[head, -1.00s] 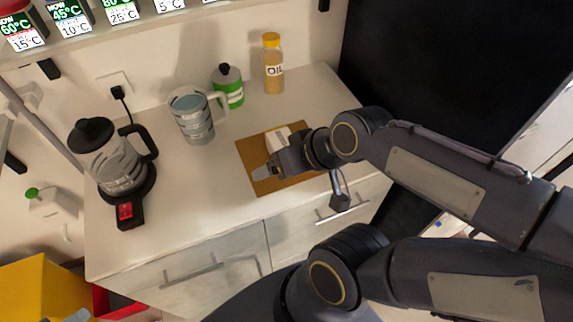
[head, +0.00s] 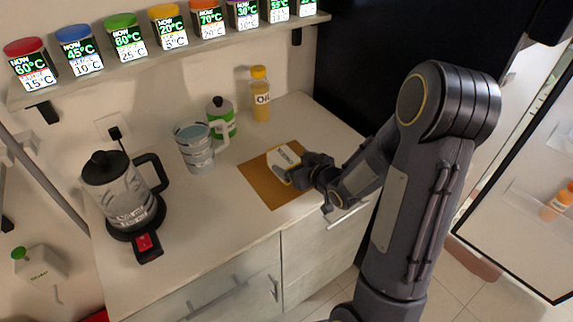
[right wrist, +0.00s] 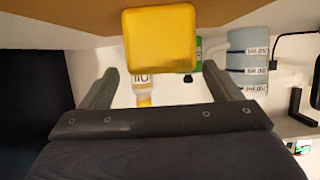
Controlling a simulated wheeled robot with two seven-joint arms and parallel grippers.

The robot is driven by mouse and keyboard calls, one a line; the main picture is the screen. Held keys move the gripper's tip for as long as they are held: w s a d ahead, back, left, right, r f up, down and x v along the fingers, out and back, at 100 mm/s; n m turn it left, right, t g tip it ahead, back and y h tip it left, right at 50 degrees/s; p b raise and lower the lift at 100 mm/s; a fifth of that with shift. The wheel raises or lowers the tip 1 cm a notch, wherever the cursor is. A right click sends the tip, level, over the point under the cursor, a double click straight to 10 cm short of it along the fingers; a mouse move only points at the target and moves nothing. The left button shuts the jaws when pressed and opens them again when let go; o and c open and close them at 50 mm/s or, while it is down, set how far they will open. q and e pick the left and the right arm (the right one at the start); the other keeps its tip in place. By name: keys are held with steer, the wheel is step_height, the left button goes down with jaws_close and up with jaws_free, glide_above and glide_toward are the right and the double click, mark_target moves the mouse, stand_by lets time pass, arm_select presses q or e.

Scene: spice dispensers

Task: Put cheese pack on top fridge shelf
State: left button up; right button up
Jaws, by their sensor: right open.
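The cheese pack (head: 282,158), white on top with a yellow edge, lies on the brown cutting board (head: 266,189) on the counter. My right gripper (head: 297,174) is at the pack's right side, low over the board. In the right wrist view the yellow face of the cheese pack (right wrist: 160,40) appears ahead of my open right gripper (right wrist: 157,72), between the lines of its two fingers. Whether a finger touches the pack cannot be told. At the right, an open white fridge door (head: 525,190) shows; the top fridge shelf is not visible. My left gripper is not in view.
An oil bottle (head: 260,95), a green-labelled container (head: 221,120), a clear measuring jug (head: 193,148) and a kettle (head: 125,195) stand on the counter behind and left of the board. A spice dispenser shelf (head: 180,50) hangs above. A dark panel (head: 370,70) borders the counter's right.

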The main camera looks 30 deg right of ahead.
mark_target(289, 160)
steer(key=shift+p+x, duration=0.55)
steer(key=shift+x, duration=1.85)
steer(key=shift+a, duration=0.15)
steer(key=c, duration=1.1)
steer(key=shift+c, duration=1.1)
steer(key=shift+r, duration=0.1)
